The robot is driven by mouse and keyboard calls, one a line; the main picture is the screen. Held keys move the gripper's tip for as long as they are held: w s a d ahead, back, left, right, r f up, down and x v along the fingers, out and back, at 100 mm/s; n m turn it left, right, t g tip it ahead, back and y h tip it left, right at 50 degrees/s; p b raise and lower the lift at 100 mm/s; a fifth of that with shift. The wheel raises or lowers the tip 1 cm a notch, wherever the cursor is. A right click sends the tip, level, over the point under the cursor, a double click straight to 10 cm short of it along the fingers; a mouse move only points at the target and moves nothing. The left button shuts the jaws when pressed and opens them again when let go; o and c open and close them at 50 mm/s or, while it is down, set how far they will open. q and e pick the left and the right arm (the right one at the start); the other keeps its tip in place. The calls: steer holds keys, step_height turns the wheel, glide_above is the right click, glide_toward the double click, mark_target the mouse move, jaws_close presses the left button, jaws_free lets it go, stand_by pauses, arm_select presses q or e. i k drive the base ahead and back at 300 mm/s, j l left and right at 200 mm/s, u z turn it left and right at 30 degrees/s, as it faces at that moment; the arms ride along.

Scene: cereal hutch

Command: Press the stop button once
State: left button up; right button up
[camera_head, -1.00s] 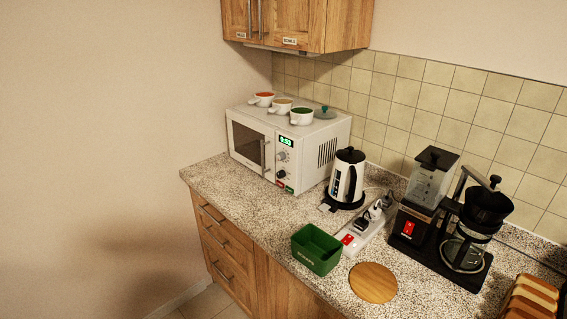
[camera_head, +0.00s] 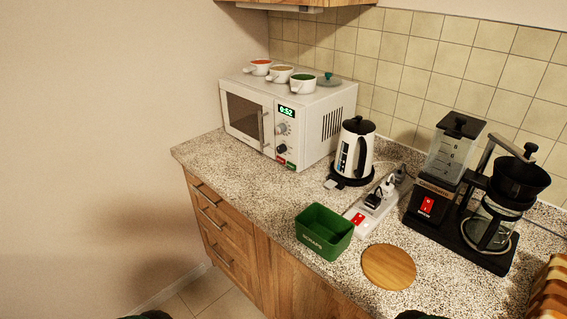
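The white microwave (camera_head: 247,113) stands at the back left of the counter with its door closed. Its display (camera_head: 287,112) is lit green and seems to read 0:52. Two knobs sit below the display. At the foot of the panel are a small red button (camera_head: 281,160) and a small green button (camera_head: 291,166); their labels are too small to read, so I cannot tell for sure which is stop. Only dark bits, probably of my arms, show at the bottom edge. No gripper fingers are in view, and nothing touches the microwave.
A power strip (camera_head: 372,212), green bin (camera_head: 324,231), round wooden board (camera_head: 389,266) and coffee machine (camera_head: 470,205) follow. The counter before the microwave is clear.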

mark_target(280, 159)
steer(key=i+j, duration=0.25)
steer(key=j, duration=0.15)
steer(key=i+j+u, duration=0.1)
steer(key=j, duration=0.35)
steer(key=i+j, duration=0.6)
steer(key=j, duration=0.2)
steer(key=u, duration=0.05)
